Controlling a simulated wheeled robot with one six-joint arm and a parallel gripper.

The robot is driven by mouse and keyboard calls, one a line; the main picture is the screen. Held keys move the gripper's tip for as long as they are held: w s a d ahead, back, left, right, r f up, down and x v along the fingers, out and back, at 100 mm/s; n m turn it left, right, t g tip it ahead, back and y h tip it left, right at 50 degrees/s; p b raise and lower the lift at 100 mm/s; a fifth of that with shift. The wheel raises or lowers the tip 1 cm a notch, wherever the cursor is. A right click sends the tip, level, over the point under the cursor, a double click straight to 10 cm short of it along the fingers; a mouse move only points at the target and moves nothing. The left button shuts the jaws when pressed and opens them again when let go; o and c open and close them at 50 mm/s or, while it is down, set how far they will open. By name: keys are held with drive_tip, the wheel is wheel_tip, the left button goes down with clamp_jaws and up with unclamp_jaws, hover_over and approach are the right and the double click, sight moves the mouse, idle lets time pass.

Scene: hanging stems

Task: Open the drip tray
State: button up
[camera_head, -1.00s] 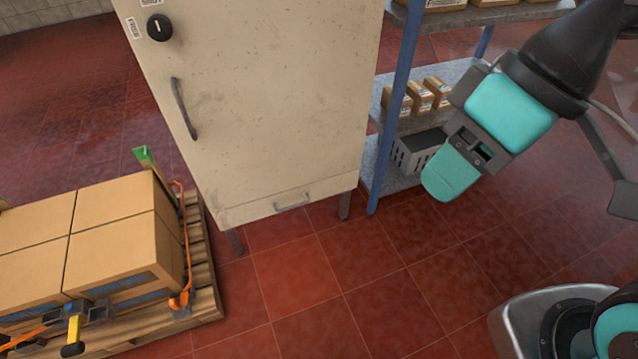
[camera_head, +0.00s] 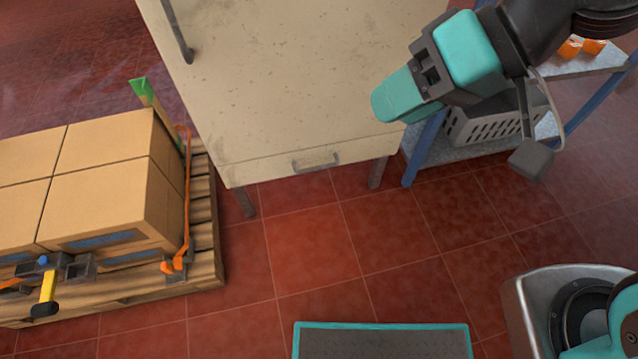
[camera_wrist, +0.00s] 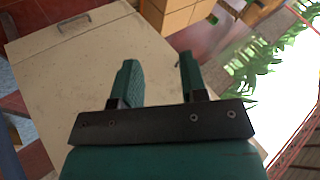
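The drip tray (camera_head: 274,168) is a shallow cream drawer front at the bottom of the cream cabinet (camera_head: 290,85). It looks flush with the cabinet. Its small grey bar handle (camera_head: 316,163) sits on its front. My gripper (camera_head: 388,108) has teal fingers and is up and to the right of the handle, apart from it in the picture. In the wrist view its two fingers (camera_wrist: 158,75) are spread with nothing between them, and the worn cream cabinet surface (camera_wrist: 85,75) lies beyond.
A pallet (camera_head: 207,235) with strapped cardboard boxes (camera_head: 105,195) stands at the left. A blue-framed shelf (camera_head: 425,146) with a grey basket (camera_head: 490,122) stands right of the cabinet. Red tiled floor (camera_head: 315,240) in front of the tray is clear.

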drive_tip(key=w+a+f+m+t+y+b, duration=0.1)
drive_tip(key=w+a+f+y+b, duration=0.1)
drive_tip(key=f+b, duration=0.6)
drive_tip(key=w+a+f+m+t+y+b, duration=0.1)
drive_tip(key=w+a+f+m+b, duration=0.15)
drive_tip(key=f+b, duration=0.5)
drive_tip(key=m+t+h+b, duration=0.1)
drive_tip(key=m+t+b, duration=1.1)
drive_tip(key=b, duration=1.7)
approach(319, 167)
drive_tip(key=shift+w+a+f+m+g+p, duration=0.1)
drive_tip(key=shift+w+a+m+g+p, duration=0.2)
drive_tip(key=shift+w+a+p, duration=1.9)
drive_tip(key=shift+w+d+f+m+g+p, duration=0.1)
drive_tip(key=shift+w+d+m+g+p, duration=0.35)
drive_tip(key=shift+p, duration=3.65)
drive_tip(key=shift+w+a+f+g+p, duration=0.15)
drive_tip(key=shift+w+a+g+p, duration=0.2)
drive_tip(key=shift+w+a+p, duration=1.95)
drive_tip(key=shift+s+d+p, duration=0.35)
drive_tip(key=shift+d+p, duration=0.1)
drive_tip(key=shift+d, duration=0.15)
drive_tip(key=shift+s+d+p, duration=0.35)
drive_tip(key=shift+d+p, duration=0.05)
drive_tip(key=shift+d, duration=0.2)
clamp_jaws()
